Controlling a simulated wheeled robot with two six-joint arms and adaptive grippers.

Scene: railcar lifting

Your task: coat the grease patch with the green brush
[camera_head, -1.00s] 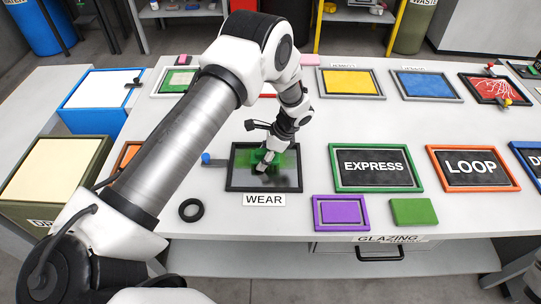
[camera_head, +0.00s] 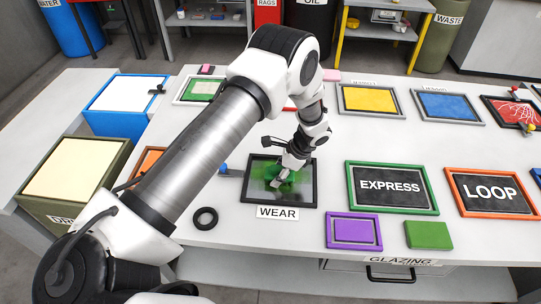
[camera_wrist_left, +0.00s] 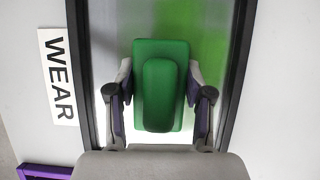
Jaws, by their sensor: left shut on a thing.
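My left gripper (camera_head: 284,176) is shut on a green brush and holds it over the black-framed panel (camera_head: 307,194) labelled WEAR. In the left wrist view the green brush (camera_wrist_left: 162,90) sits between the two fingers, with its broad face over the panel. Whether it touches the surface cannot be told. The panel surface shows a green smear (camera_wrist_left: 214,48) beside the brush and pale grey on the other side. The grease patch cannot be told apart from this surface, which the brush and gripper partly cover. My right gripper is not in view.
A blue-knobbed object (camera_head: 224,169) stands left of the panel. A black ring (camera_head: 205,218) lies at front left. The EXPRESS frame (camera_head: 391,212), a purple frame (camera_head: 353,244) and a green block (camera_head: 428,235) lie to the right. Bare table separates them.

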